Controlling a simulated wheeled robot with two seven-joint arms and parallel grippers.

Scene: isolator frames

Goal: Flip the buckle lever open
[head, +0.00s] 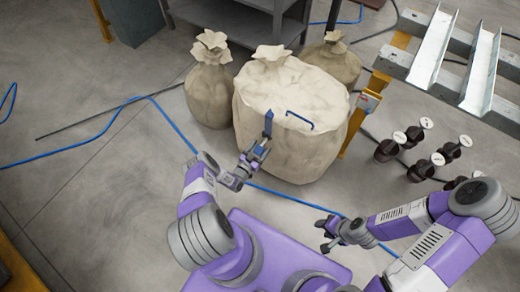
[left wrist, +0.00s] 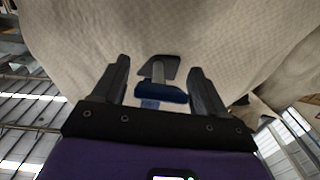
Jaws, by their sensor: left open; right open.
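The large cream sack (head: 290,95) stands upright in the middle of the head view. A narrow blue buckle lever (head: 268,122) shows at its front, just beyond my left gripper (head: 257,150). In the left wrist view, a dark buckle plate with a grey arm and a dark blue bar (left wrist: 160,93) sits between the open fingers of my left gripper (left wrist: 157,85). I cannot tell whether the fingers touch it. My right gripper (head: 326,234) is open and empty, low above the floor, away from the sack.
A thin blue handle (head: 300,121) lies on the sack's upper front. Smaller sacks stand left (head: 209,90) and behind (head: 333,62). A yellow post (head: 361,122) stands close at right, with several dark cups (head: 387,149) beyond. Blue hose (head: 95,143) crosses the floor.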

